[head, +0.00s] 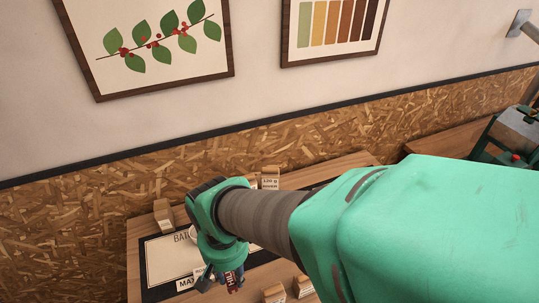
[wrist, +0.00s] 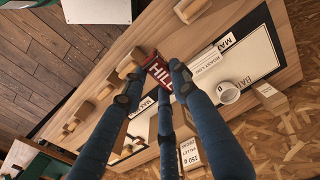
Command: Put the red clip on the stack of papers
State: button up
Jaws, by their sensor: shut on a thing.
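A small red piece with white letters reading HILL, which looks like the red clip (wrist: 158,70), sits between the blue fingers of my gripper (wrist: 153,82) in the wrist view. My gripper is shut on it. In the head view the red piece (head: 231,284) shows partly, low beside my gripper (head: 224,272), at the table's mat. No paper stack shows clearly in the head view.
The wooden table (head: 134,258) bears a black-bordered mat (head: 163,266), white label strips and several wooden blocks. A white cup (wrist: 228,92) stands on the mat. A chipboard wall (head: 60,215) rises behind. A green machine (head: 510,135) stands at the right.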

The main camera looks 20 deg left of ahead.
notch_tip(320, 180, down, 17)
jog(key=shift+w+f, duration=0.15)
jog(key=shift+f, duration=0.05)
jog(key=shift+a, duration=0.15)
jog(key=w+a, duration=0.2)
jog(key=a, duration=0.2)
jog(key=w+a+f, duration=0.1)
jog(key=w+a, duration=0.2)
jog(key=a, duration=0.1)
jog(key=w+a, duration=0.2)
jog(key=a, duration=0.2)
jog(key=shift+w+a+f, duration=0.2)
jog(key=shift+w+a, duration=0.15)
jog(key=shift+a, duration=0.05)
jog(key=shift+w+a, duration=0.15)
jog(key=shift+a, duration=0.05)
jog(key=shift+w+a+f+b, duration=0.1)
jog(key=shift+a+f+b, duration=0.1)
jog(key=shift+b, duration=0.1)
jog(key=shift+f, duration=1.6)
jog(key=shift+f, duration=0.15)
